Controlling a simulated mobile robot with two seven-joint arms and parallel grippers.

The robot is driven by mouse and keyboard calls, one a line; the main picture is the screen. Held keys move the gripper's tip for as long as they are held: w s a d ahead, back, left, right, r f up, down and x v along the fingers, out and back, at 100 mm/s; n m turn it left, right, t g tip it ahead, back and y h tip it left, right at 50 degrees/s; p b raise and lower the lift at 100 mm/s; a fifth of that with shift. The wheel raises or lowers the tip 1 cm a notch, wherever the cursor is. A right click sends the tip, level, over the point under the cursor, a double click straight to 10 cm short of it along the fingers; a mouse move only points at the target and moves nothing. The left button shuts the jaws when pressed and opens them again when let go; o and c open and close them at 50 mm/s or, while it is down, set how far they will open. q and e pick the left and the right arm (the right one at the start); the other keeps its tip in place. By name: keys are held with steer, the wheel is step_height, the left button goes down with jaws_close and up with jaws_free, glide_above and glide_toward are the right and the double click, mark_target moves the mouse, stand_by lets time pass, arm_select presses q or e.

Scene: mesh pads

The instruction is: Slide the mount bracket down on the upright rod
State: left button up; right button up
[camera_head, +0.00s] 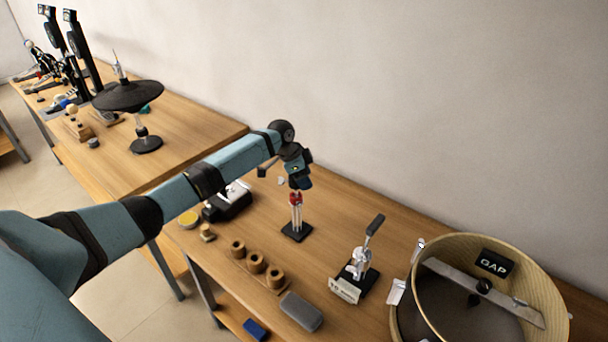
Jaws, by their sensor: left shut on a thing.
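A small stand with a pale upright rod (297,216) on a square black base (297,232) stands on the near table. A small red piece, which looks like the mount bracket (296,198), sits near the top of the visible rod. My left gripper (297,190) reaches over the stand from above, pointing down, and is shut on the red piece. The gripper hides the rod's top and most of the grip. My right gripper is not in view.
Right of the stand are a lever-handled device (361,262) and a large round wooden drum (545,290). In front are a wooden block with spools (256,262) and a grey case (301,311). A black device (228,203) lies left, under my arm.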

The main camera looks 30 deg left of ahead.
arm_select(q)
steer(key=shift+f+b, duration=0.45)
steer(key=shift+f, duration=0.7)
steer(key=shift+s+d+f+b, duration=0.1)
steer(key=shift+s+f+b, duration=0.1)
steer(key=shift+f, duration=0.25)
steer(key=shift+s+d+f+b, duration=0.1)
steer(key=shift+s+f+b, duration=0.1)
steer(key=shift+f, duration=0.25)
steer(key=o, duration=1.1)
steer(key=shift+d, duration=0.1)
steer(key=shift+a+r, duration=0.2)
steer(key=shift+r, duration=0.1)
steer(key=shift+w+b+v, duration=0.15)
steer(key=shift+b+v, duration=0.45)
steer(key=shift+v, duration=3.15)
steer(key=shift+w+b+v, duration=0.2)
steer(key=shift+b+v, duration=0.4)
steer(key=shift+v, duration=3.2)
